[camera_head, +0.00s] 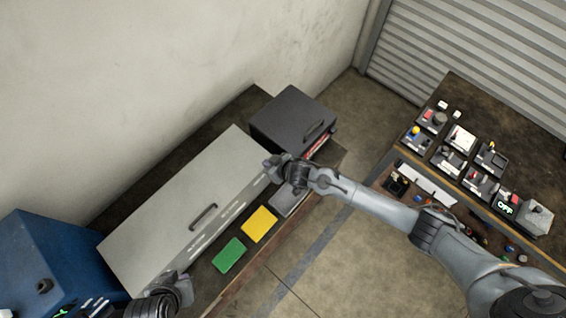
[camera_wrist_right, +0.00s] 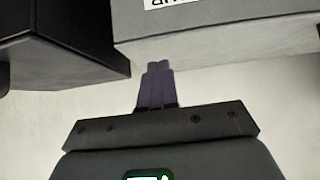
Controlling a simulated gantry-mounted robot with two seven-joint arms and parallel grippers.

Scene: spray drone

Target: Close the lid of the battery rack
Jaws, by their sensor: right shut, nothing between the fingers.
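A long light-grey box, which looks like the battery rack (camera_head: 165,215), stands on the bench against the wall. Its broad lid, with a dark handle (camera_head: 203,216), appears down, but I cannot tell whether it is fully shut. My right gripper (camera_head: 272,165) is at the box's far right end, by the gap before a dark box. In the right wrist view its purple-grey fingers (camera_wrist_right: 158,68) are together and empty, close to the grey box's edge (camera_wrist_right: 220,38). Contact cannot be told. My left gripper (camera_head: 168,292) is at the bottom, near the box's near corner; its fingers are unclear.
A dark box (camera_head: 285,115) with a handle stands right of the grey one, and a blue case (camera_head: 45,258) stands left. Green (camera_head: 229,255), yellow (camera_head: 259,224) and grey pads lie along the bench front. A second table (camera_head: 500,110) at right holds several trays.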

